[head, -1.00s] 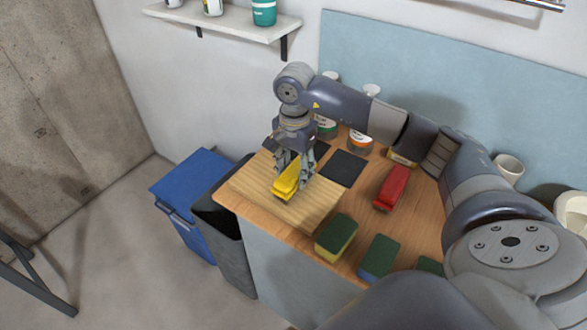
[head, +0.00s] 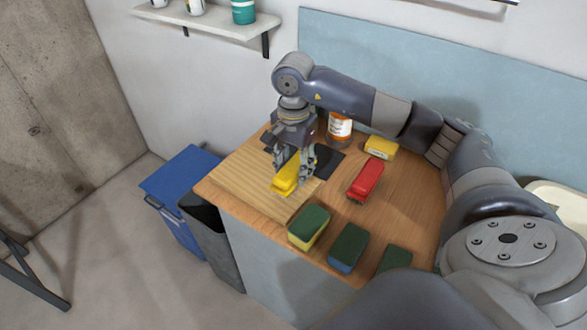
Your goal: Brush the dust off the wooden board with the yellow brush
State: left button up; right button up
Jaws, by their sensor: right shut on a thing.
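The yellow brush (head: 284,184) is in my right gripper (head: 293,173), whose fingers are shut on it from above. The brush is over the right part of the wooden board (head: 240,179), low and close to its surface; I cannot tell if the bristles touch. The board is pale, striped wood and lies at the left end of the workbench. No dust can be made out on it at this size. My left gripper does not show.
A red brush (head: 367,180) lies right of the board. Green-topped sponges (head: 309,226) line the bench's front edge. Dark mats (head: 327,160), an orange-labelled jar (head: 340,128) and a yellow sponge (head: 380,147) are behind. A blue bin (head: 182,190) and dark bin (head: 213,240) stand left of the bench.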

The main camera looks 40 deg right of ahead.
jog(key=shift+w+a+r+p, duration=0.1)
jog(key=shift+w+r+p, duration=0.1)
jog(key=shift+r, duration=0.3)
jog(key=shift+w+r+p, duration=0.1)
jog(key=shift+r+p, duration=0.1)
jog(key=shift+r, duration=0.25)
jog(key=shift+s+r+p, duration=0.2)
jog(key=shift+r+p, duration=0.25)
jog(key=shift+r, duration=0.35)
jog(key=shift+r+p, duration=0.45)
jog(key=shift+r, duration=0.4)
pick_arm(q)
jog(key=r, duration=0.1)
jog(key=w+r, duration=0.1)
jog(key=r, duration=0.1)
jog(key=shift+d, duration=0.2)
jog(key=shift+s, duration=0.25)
